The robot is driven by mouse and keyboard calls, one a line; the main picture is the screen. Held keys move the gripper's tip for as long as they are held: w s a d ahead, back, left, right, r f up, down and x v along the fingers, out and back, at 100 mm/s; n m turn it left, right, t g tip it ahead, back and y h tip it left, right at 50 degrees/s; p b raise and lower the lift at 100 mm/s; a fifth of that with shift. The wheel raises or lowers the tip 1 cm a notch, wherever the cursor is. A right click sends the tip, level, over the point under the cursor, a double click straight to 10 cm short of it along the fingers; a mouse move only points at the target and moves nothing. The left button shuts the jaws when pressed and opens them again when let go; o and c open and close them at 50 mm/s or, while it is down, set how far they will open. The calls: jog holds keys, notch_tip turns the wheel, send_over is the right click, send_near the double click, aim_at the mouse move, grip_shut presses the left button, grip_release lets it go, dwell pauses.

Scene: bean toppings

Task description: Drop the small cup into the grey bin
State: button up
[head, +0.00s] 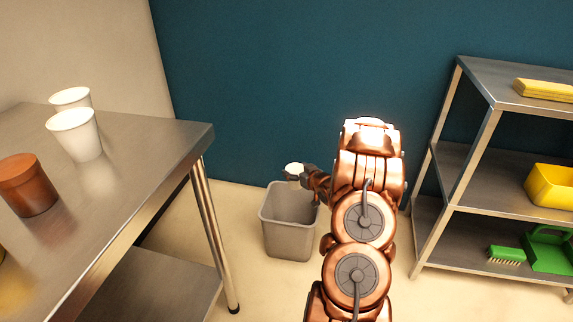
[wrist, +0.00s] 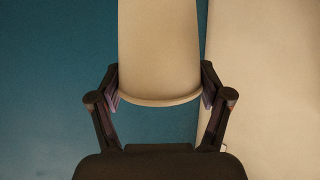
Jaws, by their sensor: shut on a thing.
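The small cup (head: 294,168) is pale and is held over the grey bin in the head view. In the wrist view the cup (wrist: 160,50) fills the space between the two fingers, and its top runs out of the picture. My gripper (head: 297,175) is shut on the cup; both fingers press its sides in the wrist view (wrist: 160,92). The grey bin (head: 290,240) stands upright on the floor below the gripper, with its open top facing up. My arm hides part of the bin's right side.
A steel table (head: 150,145) on the left bears two white cups (head: 76,133) and a brown pot (head: 27,185). A metal shelf (head: 480,150) on the right holds a yellow tub (head: 552,186), yellow cloths (head: 545,89), a green brush (head: 506,255) and a green dustpan (head: 550,250).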

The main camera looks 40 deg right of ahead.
aim_at(297, 184)
jog(key=shift+w+d+f, duration=0.3)
jog(key=shift+d+f, duration=0.15)
jog(key=shift+f, duration=0.35)
jog(key=shift+f+b, duration=2.05)
jog(key=shift+f, duration=0.85)
jog(key=o, duration=0.7)
jog(key=shift+s, duration=0.1)
jog(key=v, duration=1.2)
